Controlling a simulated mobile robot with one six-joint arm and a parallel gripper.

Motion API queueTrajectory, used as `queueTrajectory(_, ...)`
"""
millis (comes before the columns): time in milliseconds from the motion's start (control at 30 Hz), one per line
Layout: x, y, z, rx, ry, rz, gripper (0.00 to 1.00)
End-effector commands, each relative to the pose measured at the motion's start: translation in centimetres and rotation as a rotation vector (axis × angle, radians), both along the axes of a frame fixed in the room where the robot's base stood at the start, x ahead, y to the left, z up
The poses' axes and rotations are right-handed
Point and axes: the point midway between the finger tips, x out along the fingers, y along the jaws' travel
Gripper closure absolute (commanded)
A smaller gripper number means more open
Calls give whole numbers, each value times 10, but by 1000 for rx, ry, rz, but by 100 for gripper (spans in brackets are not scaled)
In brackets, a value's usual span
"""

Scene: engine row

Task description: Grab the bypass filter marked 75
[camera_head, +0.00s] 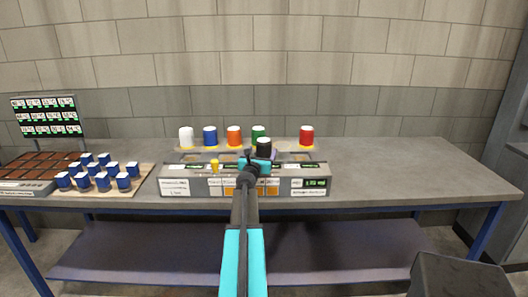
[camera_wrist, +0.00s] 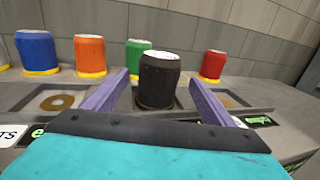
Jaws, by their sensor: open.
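Several coloured filter canisters stand at the engine row: white (camera_head: 186,138), blue (camera_head: 210,136), orange (camera_head: 234,136), green (camera_head: 258,135), black (camera_head: 264,147) and red (camera_head: 306,136). No number 75 can be read on any of them. My gripper (camera_head: 258,163) reaches over the front of the unit. In the wrist view my gripper (camera_wrist: 158,82) is open, its two purple fingers pointing toward the black canister (camera_wrist: 159,82). That canister stands upright between and just beyond the fingertips. Whether the fingers touch it cannot be told.
The grey unit (camera_head: 200,187) has labels, small displays and recessed wells. The bench (camera_head: 400,175) is clear at right.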

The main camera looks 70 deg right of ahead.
Motion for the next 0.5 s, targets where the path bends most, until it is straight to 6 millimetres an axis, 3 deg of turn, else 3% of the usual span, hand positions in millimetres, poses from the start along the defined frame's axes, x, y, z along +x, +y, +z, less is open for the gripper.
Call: queueTrajectory(500,5,-36,3,0,0,-1,22)
